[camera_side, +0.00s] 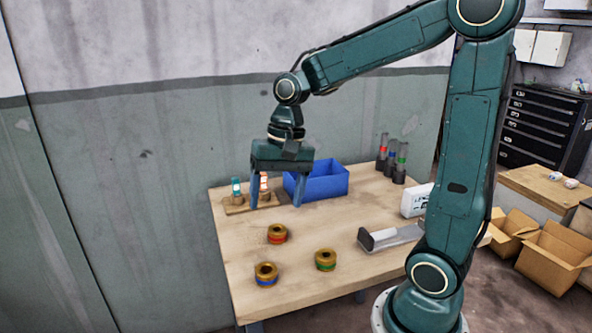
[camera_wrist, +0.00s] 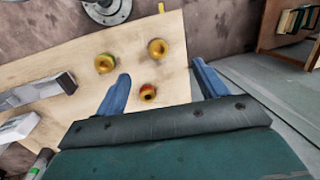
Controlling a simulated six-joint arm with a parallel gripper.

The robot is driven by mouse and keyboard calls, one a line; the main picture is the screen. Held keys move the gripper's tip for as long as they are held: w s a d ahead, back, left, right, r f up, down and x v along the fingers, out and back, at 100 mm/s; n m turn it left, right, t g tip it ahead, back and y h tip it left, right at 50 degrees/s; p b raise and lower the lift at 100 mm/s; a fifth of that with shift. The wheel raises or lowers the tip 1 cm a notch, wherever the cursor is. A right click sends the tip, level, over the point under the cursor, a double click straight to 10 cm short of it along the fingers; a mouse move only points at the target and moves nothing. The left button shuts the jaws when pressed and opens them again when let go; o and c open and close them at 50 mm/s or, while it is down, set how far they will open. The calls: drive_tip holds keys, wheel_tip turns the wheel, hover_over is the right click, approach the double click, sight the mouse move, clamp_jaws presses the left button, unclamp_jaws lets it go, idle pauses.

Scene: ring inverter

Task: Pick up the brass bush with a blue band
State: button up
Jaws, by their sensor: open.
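The brass bush with a blue band (camera_side: 265,274) stands on the wooden table near its front left edge in the side view. In the wrist view it appears to be the upper right bush (camera_wrist: 157,48), though its band is hard to make out. My gripper (camera_side: 276,206) is open and empty, pointing down above the back part of the table, behind and above the bushes. Its two blue fingers also show in the wrist view (camera_wrist: 161,68). The blue-banded bush is apart from both fingers.
A red-banded bush (camera_side: 277,234) stands behind the blue-banded one, and a green-banded bush (camera_side: 325,260) to its right. A blue bin (camera_side: 325,184) and a wooden board (camera_side: 236,208) with small upright parts are at the back. A grey metal tray (camera_side: 390,240) lies at the right.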

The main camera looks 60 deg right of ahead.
drive_tip(key=w+d+f+m+g+y, duration=0.2)
drive_tip(key=w+d+f+m, duration=0.3)
drive_tip(key=f, duration=0.3)
drive_tip(key=shift+f+m, duration=0.3)
drive_tip(key=shift+m, duration=0.1)
drive_tip(key=shift+w, duration=0.1)
hover_over(266, 269)
drive_tip(key=d, duration=0.1)
drive_tip(key=shift+f, duration=3.95)
drive_tip(key=shift+a+x, duration=0.2)
drive_tip(key=shift+x, duration=2.35)
drive_tip(key=shift+r, duration=0.1)
